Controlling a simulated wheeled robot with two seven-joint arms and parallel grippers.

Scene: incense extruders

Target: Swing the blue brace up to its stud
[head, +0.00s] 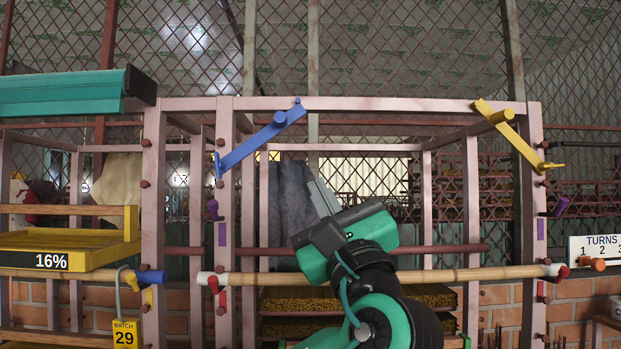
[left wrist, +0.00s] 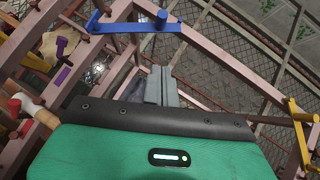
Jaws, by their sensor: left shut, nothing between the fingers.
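The blue brace (head: 252,145) slants from the left front post up to the top beam, and its upper end overlaps that beam. A blue peg (head: 279,118) sticks out near its upper end. A small blue tip shows at that end; I cannot tell whether it is the stud or whether the brace sits on it. The brace also shows in the left wrist view (left wrist: 135,25). My left gripper (head: 323,197) is shut and empty, below and right of the brace and apart from it. Its fingers (left wrist: 162,86) are together in the left wrist view.
A yellow brace (head: 520,138) slants at the right post. A bamboo pole (head: 450,274) crosses the front. A yellow tray (head: 60,250) stands left, and a TURNS sign (head: 596,247) right. The frame opening between the posts is fairly clear around my gripper.

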